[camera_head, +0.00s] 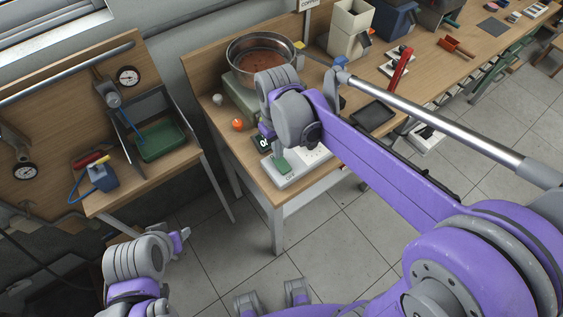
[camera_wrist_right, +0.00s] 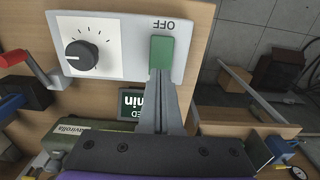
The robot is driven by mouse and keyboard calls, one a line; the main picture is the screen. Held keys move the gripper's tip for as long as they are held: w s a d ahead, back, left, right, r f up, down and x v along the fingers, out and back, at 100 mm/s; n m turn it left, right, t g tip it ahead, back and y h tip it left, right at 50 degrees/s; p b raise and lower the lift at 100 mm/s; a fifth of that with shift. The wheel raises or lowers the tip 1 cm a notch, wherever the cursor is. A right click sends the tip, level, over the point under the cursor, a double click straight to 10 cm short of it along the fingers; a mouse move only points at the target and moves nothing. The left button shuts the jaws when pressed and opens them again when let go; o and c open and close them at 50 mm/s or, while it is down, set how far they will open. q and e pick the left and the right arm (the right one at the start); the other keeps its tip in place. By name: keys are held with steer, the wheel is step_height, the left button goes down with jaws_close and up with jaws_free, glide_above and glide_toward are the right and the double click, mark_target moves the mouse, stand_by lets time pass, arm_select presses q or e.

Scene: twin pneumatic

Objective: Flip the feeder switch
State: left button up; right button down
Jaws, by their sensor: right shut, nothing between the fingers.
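The feeder switch (camera_wrist_right: 161,52) is a green rocker on a white control box (camera_wrist_right: 115,20), beside a black dial (camera_wrist_right: 82,55) and an OFF label. In the head view the switch (camera_head: 284,166) shows on the box (camera_head: 300,176) at the bench's front corner. My right gripper (camera_wrist_right: 161,76) is shut and empty, its fingertips at the switch's lower edge in the wrist view; I cannot tell whether they touch. In the head view my right wrist hides its fingers. My left gripper (camera_head: 181,238) is away from the bench, over the floor; its opening is unclear.
A round metal feeder bowl (camera_head: 261,62) stands behind the box, with an orange knob (camera_head: 238,124) and a small display (camera_head: 262,143) nearby. A red-handled crank (camera_head: 401,68) and a dark tray (camera_head: 373,115) lie to the right. A second bench (camera_head: 175,165) stands at left.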

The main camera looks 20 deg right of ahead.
arm_select(q)
steer(key=shift+s+f+b, duration=0.2)
steer(key=shift+f+b, duration=0.3)
steer(key=shift+f, duration=0.15)
arm_select(e)
steer(key=shift+f, duration=0.85)
steer(key=shift+r, duration=0.1)
steer(key=shift+r+p, duration=2.05)
steer(key=shift+r, duration=1.45)
arm_select(q)
steer(key=r, duration=0.1)
steer(key=w+r, duration=0.1)
steer(key=r, duration=0.1)
steer(key=w+r, duration=0.1)
steer(key=r, duration=0.1)
steer(key=shift+r, duration=0.2)
arm_select(e)
steer(key=shift+f, duration=0.1)
arm_select(q)
steer(key=shift+s, duration=0.1)
arm_select(e)
steer(key=s+d+f+m+t, duration=0.2)
steer(key=s+d, duration=0.1)
steer(key=s, duration=0.3)
steer(key=s+d+f+m+t, duration=0.2)
steer(key=s+d+t, duration=0.1)
steer(key=s, duration=0.3)
steer(key=shift+s+d+t, duration=0.3)
steer(key=shift+s, duration=0.1)
